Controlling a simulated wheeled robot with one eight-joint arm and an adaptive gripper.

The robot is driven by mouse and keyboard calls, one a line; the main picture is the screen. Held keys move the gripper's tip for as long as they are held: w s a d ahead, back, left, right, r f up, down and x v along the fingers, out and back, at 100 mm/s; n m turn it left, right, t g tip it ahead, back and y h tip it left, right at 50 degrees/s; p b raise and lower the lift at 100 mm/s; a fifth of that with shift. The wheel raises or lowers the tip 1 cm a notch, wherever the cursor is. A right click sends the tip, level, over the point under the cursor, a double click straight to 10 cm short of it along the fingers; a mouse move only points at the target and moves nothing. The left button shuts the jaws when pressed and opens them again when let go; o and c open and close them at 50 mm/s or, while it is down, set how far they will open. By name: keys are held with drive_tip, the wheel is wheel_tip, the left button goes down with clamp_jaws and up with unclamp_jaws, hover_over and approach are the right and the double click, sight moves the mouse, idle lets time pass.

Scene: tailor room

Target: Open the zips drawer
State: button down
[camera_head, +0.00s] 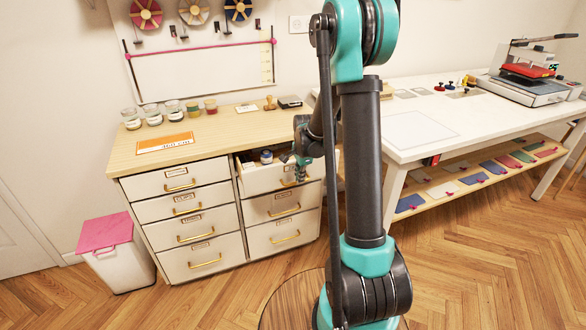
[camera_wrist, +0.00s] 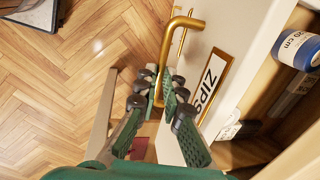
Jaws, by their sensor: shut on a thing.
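The zips drawer (camera_head: 262,182) is the top drawer of the right column of the white cabinet. It stands pulled out, with its contents showing. In the wrist view its label (camera_wrist: 211,85) reads "ZIPS" beside the brass handle (camera_wrist: 167,50). My gripper (camera_wrist: 163,88) is shut on the handle, with the fingers around its near end. In the head view my gripper (camera_head: 301,172) is at the drawer front, partly behind my arm. A blue roll (camera_wrist: 298,45) marked "20 cm" lies inside the drawer.
The other drawers (camera_head: 190,208) of the cabinet are shut. A wooden worktop (camera_head: 215,135) with jars lies above. A pink-lidded bin (camera_head: 110,245) stands left of the cabinet. A white table (camera_head: 425,150) stands to the right. Wooden floor (camera_head: 215,295) is clear in front.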

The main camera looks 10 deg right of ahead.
drive_tip(key=s+d, duration=0.2)
drive_tip(key=s, duration=1)
drive_tip(key=shift+d, duration=0.4)
drive_tip(key=c, duration=1.6)
unclamp_jaws()
drive_tip(key=shift+r, duration=0.1)
drive_tip(key=shift+s+d+r, duration=0.1)
drive_tip(key=shift+s+r, duration=0.3)
drive_tip(key=shift+r, duration=1.55)
drive_tip(key=shift+s+d+r, duration=0.1)
drive_tip(key=shift+s+r, duration=0.25)
drive_tip(key=shift+r, duration=1.6)
drive_tip(key=shift+s+d+r, duration=0.1)
drive_tip(key=shift+s+r, duration=0.3)
drive_tip(key=shift+r, duration=1.55)
drive_tip(key=shift+s+a+f+n+t, duration=0.25)
drive_tip(key=shift+s+f+n, duration=0.75)
drive_tip(key=shift+s+n, duration=1.45)
drive_tip(key=shift+s+f+n+t, duration=0.4)
drive_tip(key=shift+s+f+n, duration=0.55)
drive_tip(key=shift+s+n, duration=1.45)
drive_tip(key=shift+s+a+f+n+t, duration=0.25)
drive_tip(key=shift+s+f+n, duration=0.75)
drive_tip(key=shift+s+n, duration=1.45)
